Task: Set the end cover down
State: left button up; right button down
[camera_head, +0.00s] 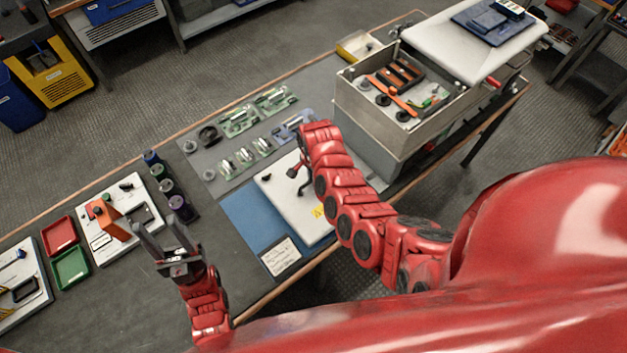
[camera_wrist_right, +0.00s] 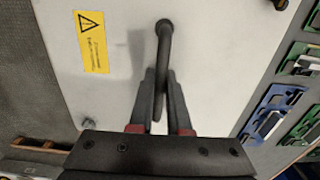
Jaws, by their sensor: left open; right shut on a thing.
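The end cover (camera_head: 284,200) is a flat white panel with a yellow warning label and a black bar handle. In the head view it lies flat over the blue mat (camera_head: 238,213); whether it touches the mat I cannot tell. In the right wrist view the cover (camera_wrist_right: 118,100) fills the middle, and my right gripper (camera_wrist_right: 162,82) is shut on its handle (camera_wrist_right: 164,42). My right arm hides part of the cover in the head view. My left gripper (camera_head: 158,228) is open and empty above the front of the bench.
The open grey cabinet (camera_head: 365,125) stands right of the cover, with a white lid (camera_head: 470,45) beside it. Green-based parts (camera_head: 240,121) lie behind the cover. Dark cylinders (camera_head: 178,204), red (camera_head: 60,235) and green (camera_head: 70,268) trays are to the left.

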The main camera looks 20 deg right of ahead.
jog(key=shift+w+f, duration=0.15)
jog(key=shift+f, duration=0.65)
jog(key=c, duration=0.9)
grip_release()
jog(key=shift+f, duration=0.1)
jog(key=shift+o, duration=0.2)
